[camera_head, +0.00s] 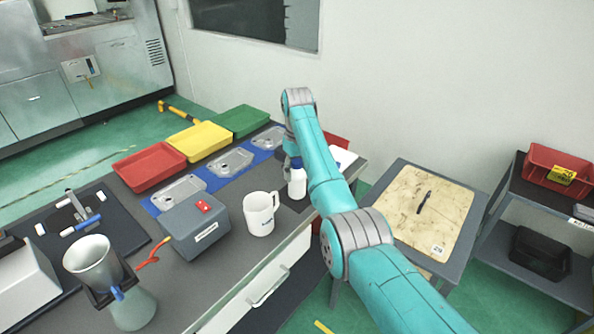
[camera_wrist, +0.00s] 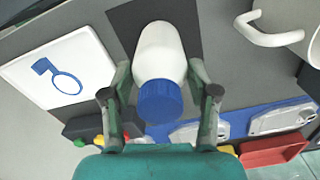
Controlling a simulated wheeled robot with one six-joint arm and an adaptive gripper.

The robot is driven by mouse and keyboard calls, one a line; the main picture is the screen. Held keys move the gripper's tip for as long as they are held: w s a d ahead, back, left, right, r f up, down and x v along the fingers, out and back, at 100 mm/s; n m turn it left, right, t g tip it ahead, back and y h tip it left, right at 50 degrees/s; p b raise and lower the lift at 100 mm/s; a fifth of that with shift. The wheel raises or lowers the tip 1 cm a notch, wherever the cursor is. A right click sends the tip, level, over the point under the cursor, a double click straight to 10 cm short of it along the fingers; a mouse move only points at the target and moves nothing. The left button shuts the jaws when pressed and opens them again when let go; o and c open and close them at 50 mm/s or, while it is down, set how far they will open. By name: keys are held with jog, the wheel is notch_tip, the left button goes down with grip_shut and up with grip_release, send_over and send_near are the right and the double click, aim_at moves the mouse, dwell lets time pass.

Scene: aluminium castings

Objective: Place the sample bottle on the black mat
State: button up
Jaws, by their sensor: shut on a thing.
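The sample bottle is white with a blue cap. In the wrist view the bottle (camera_wrist: 161,55) is between the two fingers of my gripper (camera_wrist: 160,92), which is shut on it. In the head view the bottle (camera_head: 297,184) is upright below my gripper (camera_head: 292,163), at the far right part of the bench. The black mat (camera_wrist: 190,20) lies beneath and around the bottle in the wrist view. In the head view the arm hides much of the mat. I cannot tell whether the bottle's base touches the mat.
A white mug (camera_head: 260,214) stands just left of the bottle. A white board with a blue ring mark (camera_wrist: 58,75) lies on the other side. Metal castings (camera_head: 230,161) lie on blue mats behind. A grey box (camera_head: 195,226) and red, yellow and green trays stand further left.

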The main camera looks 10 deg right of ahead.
jog(key=o, duration=1.4)
jog(key=shift+f, duration=0.1)
notch_tip(320, 180, up, 12)
jog(key=shift+r, duration=0.15)
